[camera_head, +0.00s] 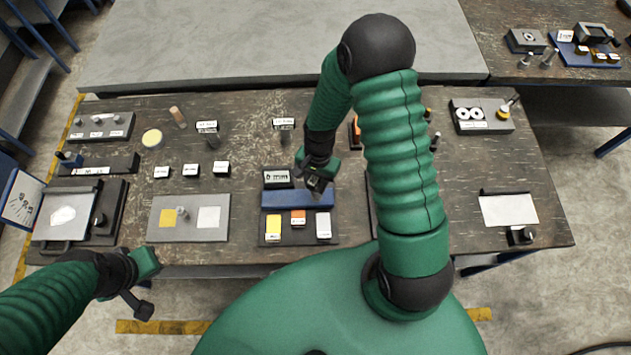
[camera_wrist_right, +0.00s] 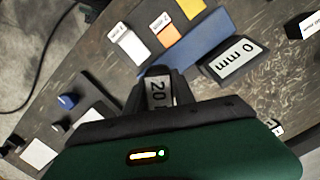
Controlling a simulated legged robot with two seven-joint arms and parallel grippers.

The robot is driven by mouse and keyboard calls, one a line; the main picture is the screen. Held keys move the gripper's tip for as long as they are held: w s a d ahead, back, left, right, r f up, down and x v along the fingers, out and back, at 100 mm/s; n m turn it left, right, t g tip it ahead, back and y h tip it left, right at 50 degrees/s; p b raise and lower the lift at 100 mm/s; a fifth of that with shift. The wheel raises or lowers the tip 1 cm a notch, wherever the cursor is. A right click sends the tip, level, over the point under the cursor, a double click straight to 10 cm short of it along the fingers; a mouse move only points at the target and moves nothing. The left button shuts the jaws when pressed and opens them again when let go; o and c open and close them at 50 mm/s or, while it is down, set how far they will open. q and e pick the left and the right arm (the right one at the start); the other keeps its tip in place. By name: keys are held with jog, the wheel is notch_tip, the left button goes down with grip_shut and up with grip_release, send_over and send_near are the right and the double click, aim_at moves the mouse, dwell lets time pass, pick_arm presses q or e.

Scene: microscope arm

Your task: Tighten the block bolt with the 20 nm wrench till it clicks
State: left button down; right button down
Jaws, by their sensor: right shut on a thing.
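My right gripper (camera_head: 317,184) is shut on a dark piece with a white label reading "20" (camera_wrist_right: 158,92), seen between the fingers in the right wrist view; this appears to be the 20 nm wrench. In the head view it is just above the right part of a long blue block (camera_head: 285,197). The blue block also shows in the right wrist view (camera_wrist_right: 210,36). I cannot make out which part is the block bolt. My left gripper (camera_head: 143,285) is off the table's front edge at the lower left, and its finger opening is unclear.
Yellow, orange and white labelled pieces lie in front of the blue block. A grey plate (camera_head: 190,232) with a small post is to the left. A dark labelled sign (camera_head: 277,179) stands behind the block. Bare table (camera_head: 245,165) lies left of the sign.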

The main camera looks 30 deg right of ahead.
jog(key=shift+f+b, duration=1)
jog(key=shift+f, duration=0.55)
dwell(0.4)
jog(key=m, duration=0.2)
jog(key=shift+w+r+m+p, duration=0.1)
jog(key=shift+m+p, duration=0.2)
jog(key=shift+m, duration=0.8)
jog(key=m, duration=0.2)
jog(key=shift+w+m+t+p, duration=0.1)
jog(key=shift+m+t+p, duration=0.2)
jog(key=shift+t+p, duration=0.1)
jog(key=shift+w+m, duration=0.1)
jog(key=shift+m, duration=0.6)
